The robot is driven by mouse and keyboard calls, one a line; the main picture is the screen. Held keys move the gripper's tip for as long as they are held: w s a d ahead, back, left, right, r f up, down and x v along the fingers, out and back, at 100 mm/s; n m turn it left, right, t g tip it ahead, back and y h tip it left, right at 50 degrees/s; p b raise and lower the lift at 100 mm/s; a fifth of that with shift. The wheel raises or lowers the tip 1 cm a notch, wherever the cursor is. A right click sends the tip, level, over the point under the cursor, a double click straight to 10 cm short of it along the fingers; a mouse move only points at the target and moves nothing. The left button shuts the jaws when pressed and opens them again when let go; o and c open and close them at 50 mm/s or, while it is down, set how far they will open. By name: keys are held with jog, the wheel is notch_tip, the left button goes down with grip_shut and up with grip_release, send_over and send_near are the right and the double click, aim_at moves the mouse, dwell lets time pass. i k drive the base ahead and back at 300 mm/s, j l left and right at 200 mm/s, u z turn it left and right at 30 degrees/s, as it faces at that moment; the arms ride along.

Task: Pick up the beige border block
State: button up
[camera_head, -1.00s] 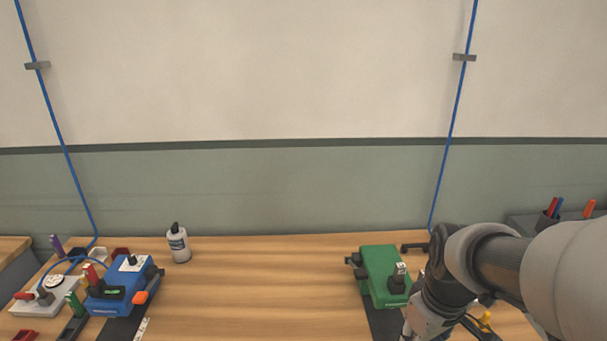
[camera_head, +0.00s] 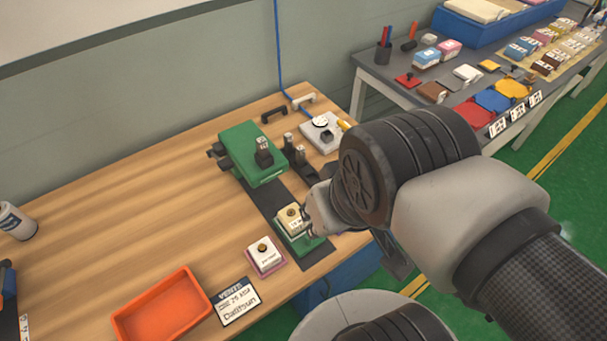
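A small beige-edged block (camera_head: 290,218) with a pale top and a round dark knob sits on a green base (camera_head: 303,243) on the wooden table. My gripper (camera_head: 309,219) is at its right side, pointing down and left. The fingertips are small and partly hidden by my wrist, so I cannot tell whether they touch the block or how far they are open. A white block with a pink border (camera_head: 265,255) sits separately, to the lower left of the green base.
A green machine (camera_head: 252,152) stands behind the base on a dark strip. An orange tray (camera_head: 163,309) and a label card (camera_head: 236,301) lie toward the front. A grey table (camera_head: 385,87) at upper right holds several coloured blocks and plates. The wooden table's left-middle is clear.

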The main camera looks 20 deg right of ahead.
aim_at(294, 225)
jog(key=i+l, duration=0.1)
jog(key=l, duration=0.15)
jog(key=i+l+u, duration=0.1)
jog(key=l+u, duration=0.75)
jog(key=u, duration=0.7)
